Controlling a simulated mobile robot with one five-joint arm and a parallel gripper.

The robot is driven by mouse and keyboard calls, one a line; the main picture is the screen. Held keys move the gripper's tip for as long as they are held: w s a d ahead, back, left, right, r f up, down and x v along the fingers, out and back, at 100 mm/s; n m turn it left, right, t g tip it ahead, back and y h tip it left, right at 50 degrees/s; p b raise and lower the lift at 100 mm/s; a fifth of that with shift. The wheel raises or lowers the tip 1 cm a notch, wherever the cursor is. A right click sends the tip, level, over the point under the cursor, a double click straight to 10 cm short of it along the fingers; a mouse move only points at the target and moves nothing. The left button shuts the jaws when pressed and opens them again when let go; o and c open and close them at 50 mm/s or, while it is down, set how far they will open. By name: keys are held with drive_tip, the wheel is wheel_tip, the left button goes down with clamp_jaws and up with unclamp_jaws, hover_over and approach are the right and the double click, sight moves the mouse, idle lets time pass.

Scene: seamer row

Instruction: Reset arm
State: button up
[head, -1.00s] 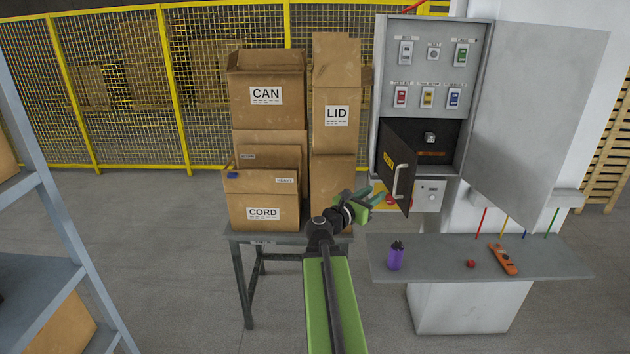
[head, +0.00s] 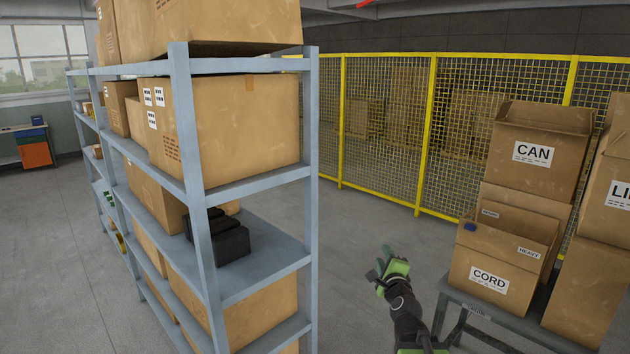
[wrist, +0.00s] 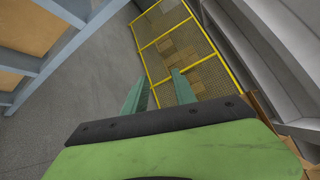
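My gripper (head: 388,268) is over the open floor between the shelf rack and the box table, fingers pointing up and away. In the wrist view its two green fingers (wrist: 160,84) stand apart with nothing between them. It touches nothing that I can see. My dark arm runs down from it to the bottom edge of the head view.
A grey shelf rack (head: 308,180) with cartons and black bins (head: 232,243) stands at left. At right, open cartons marked CAN (head: 533,152) and CORD (head: 488,280) sit on a table (head: 475,308). A yellow mesh fence (head: 431,120) runs behind. The floor (head: 350,230) between is clear.

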drive_tip(key=s+a+f+n+g+y, duration=0.2)
drive_tip(key=s+a+f+n+g, duration=0.2)
drive_tip(key=a+f+n+g, duration=0.25)
drive_tip(key=s+a+f+n+g+y, duration=0.2)
drive_tip(key=s+a+f+n+g, duration=0.15)
drive_tip(key=a+f+n, duration=0.4)
drive_tip(key=s+d+f+n+g+h, duration=0.1)
drive_tip(key=s+d+f+n+g, duration=0.2)
drive_tip(key=s, duration=0.5)
drive_tip(key=s+d+f+n+g+h, duration=0.2)
drive_tip(key=s+d+f+n+g, duration=0.2)
drive_tip(key=s, duration=0.4)
wheel_tip(320, 180, down, 2)
drive_tip(key=shift+s+d+n+b, duration=0.15)
drive_tip(key=shift+d+n+b, duration=0.2)
drive_tip(key=shift+n, duration=0.25)
drive_tip(key=shift+d, duration=0.15)
